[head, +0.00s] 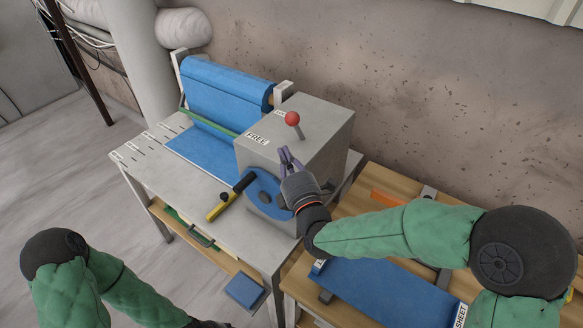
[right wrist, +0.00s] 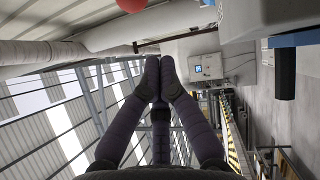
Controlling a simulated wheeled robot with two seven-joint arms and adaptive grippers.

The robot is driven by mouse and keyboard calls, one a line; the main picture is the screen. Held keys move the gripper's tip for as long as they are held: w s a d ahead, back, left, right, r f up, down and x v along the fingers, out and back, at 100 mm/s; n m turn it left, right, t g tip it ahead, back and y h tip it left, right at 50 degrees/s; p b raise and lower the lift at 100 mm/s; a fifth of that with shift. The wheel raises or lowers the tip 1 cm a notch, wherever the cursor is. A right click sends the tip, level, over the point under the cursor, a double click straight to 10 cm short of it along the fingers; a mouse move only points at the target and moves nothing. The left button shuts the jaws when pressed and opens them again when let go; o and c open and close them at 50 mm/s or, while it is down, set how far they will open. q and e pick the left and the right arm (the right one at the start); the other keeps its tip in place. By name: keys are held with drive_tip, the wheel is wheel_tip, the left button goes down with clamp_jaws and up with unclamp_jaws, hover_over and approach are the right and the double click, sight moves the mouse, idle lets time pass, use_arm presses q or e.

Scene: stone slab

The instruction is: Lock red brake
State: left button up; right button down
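The red brake is a short lever with a red ball knob (head: 292,118) on top of a grey box (head: 325,125). Its stem leans slightly left in the head view. A label reading FREE (head: 257,139) is on the box's left top edge; a second label behind the knob is too small to read. My right gripper (head: 286,154) is just in front of and below the knob, apart from it. Its fingers (right wrist: 158,68) come together at the tips with nothing between them. The red knob (right wrist: 131,4) is cut off at the right wrist view's top edge.
The box stands on a grey table (head: 150,160) beside a blue roll (head: 225,85). A blue disc (head: 262,190) with a black and yellow crank handle (head: 228,198) is on its front. A wooden table (head: 350,205) with a blue sheet (head: 385,290) stands right. A wall is behind.

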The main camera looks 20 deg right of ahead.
sight(298, 127)
drive_tip(key=w, duration=0.1)
drive_tip(key=w+d, duration=0.1)
drive_tip(key=w, duration=0.1)
drive_tip(key=w+r, duration=0.1)
drive_tip(key=shift+w+d, duration=0.25)
drive_tip(key=shift+w, duration=0.05)
drive_tip(key=shift+w+d+r, duration=0.25)
drive_tip(key=shift+w+d, duration=0.2)
drive_tip(key=shift+w+d+r+m+p, duration=0.15)
drive_tip(key=shift+d+r+m+p, duration=0.1)
drive_tip(key=shift+r+m+p, duration=0.2)
